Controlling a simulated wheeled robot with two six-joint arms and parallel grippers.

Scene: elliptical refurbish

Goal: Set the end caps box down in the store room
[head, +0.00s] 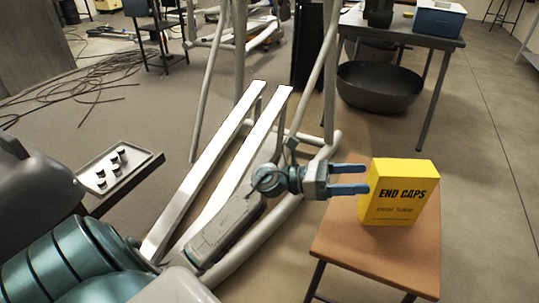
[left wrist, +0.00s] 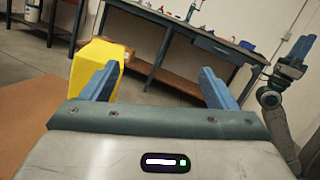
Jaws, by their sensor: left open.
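The yellow end caps box (head: 402,192) stands upright on a small table with an orange-brown top (head: 370,250) in the head view. My left gripper (head: 366,179) is open and level with the box, its fingertips by the box's left side. In the left wrist view, the box (left wrist: 93,62) is at the left, partly behind one finger of my left gripper (left wrist: 158,82). The space between the fingers shows no box. My right gripper (left wrist: 298,50) shows small at the right of the left wrist view; its opening is unclear.
A grey-legged workbench (head: 405,32) with a blue container (head: 439,20) stands behind the small table. A large dark bowl (head: 380,88) sits below it. An elliptical frame with pale rails (head: 205,165) lies under my left arm. Cables (head: 85,80) cover the floor at left.

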